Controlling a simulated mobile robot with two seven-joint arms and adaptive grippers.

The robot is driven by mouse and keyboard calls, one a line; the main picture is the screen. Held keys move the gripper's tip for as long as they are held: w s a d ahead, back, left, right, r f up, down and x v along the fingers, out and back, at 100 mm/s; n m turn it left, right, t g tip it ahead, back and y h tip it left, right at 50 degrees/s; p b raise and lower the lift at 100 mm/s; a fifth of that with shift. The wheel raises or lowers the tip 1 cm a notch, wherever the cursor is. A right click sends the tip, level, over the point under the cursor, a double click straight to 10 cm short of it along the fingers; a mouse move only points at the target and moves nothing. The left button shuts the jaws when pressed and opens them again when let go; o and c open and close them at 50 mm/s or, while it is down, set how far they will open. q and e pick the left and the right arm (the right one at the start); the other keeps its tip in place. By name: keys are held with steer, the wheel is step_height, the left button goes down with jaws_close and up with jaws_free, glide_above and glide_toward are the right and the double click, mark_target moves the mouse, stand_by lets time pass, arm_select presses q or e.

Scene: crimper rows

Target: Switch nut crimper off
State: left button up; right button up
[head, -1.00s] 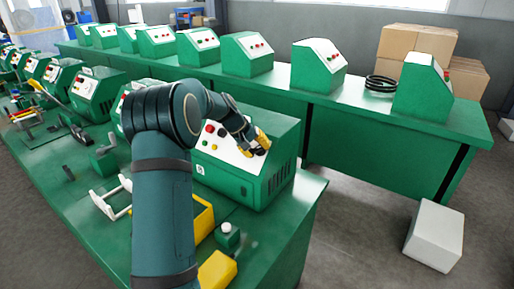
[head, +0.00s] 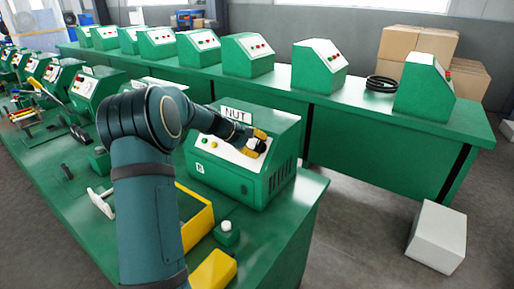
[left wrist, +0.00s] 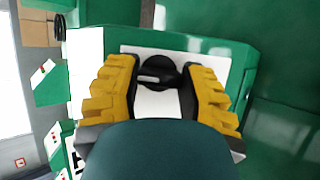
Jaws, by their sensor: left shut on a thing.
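The nut crimper (head: 225,180) is a green box with a white sloped panel and a "NUT" sign (head: 237,114) on top. It stands at the right end of the near bench. My left gripper (head: 256,143) has yellow fingers and is at the right part of the panel. In the left wrist view the left gripper (left wrist: 158,92) is shut on a black rotary knob (left wrist: 160,72), with a finger on each side. A pale mark on the knob lies roughly crosswise in that view. My right gripper is not in view.
More green machines stand to the left on the near bench (head: 285,225) and along the back bench (head: 380,145). A yellow bin (head: 205,222) and a small green block with a white top (head: 227,232) lie in front of the crimper. A white box (head: 436,236) is on the floor.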

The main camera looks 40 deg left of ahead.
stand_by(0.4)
arm_select(q)
steer(key=o, duration=1.2)
steer(key=shift+w, duration=0.1)
steer(key=v, duration=1.2)
steer(key=shift+f, duration=0.1)
